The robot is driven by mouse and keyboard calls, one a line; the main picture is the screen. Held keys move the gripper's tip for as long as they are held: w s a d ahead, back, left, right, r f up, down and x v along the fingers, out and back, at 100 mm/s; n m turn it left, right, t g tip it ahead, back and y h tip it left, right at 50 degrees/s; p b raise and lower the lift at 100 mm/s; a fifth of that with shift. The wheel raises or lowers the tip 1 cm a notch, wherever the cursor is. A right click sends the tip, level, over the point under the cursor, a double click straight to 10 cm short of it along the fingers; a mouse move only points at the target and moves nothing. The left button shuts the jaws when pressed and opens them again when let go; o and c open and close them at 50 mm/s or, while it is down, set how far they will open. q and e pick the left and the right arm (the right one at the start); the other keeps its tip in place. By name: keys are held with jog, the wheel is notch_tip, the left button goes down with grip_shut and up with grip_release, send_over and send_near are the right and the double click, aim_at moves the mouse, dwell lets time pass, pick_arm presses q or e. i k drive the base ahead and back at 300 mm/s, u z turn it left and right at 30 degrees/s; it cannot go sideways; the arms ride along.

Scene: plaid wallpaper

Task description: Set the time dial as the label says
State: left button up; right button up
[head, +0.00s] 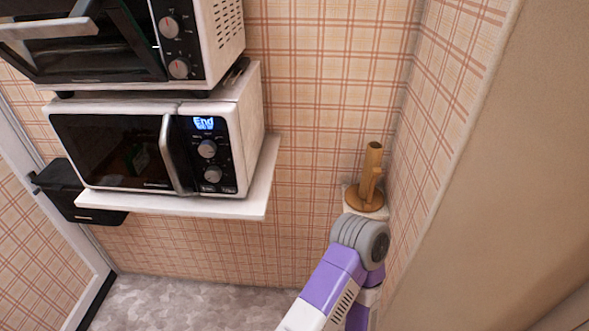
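A white microwave (243,127) with a black door and a silver handle (176,155) sits on a white shelf. Its door is shut. Its control panel has a lit blue display (203,123) that reads "End", with a smaller line under it that I cannot read. Below are two round dials, an upper dial (207,149) and a lower dial (213,174). Their printed marks are too small to read, so I cannot tell which one is the time dial. No separate label is legible. Neither of my grippers is in view; only a purple and white arm of mine shows, well right of the microwave.
A toaster oven (215,38) with two knobs stands above the microwave, its door (100,50) tilted open. The white shelf (235,207) sticks out below. A black bin (85,205) is at left. A wooden holder (373,175) stands by the right wall. Space before the panel is clear.

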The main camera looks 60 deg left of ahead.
aim_at(212, 174)
jog(key=z, duration=0.55)
jog(key=k, duration=0.8)
jog(key=u, duration=1.25)
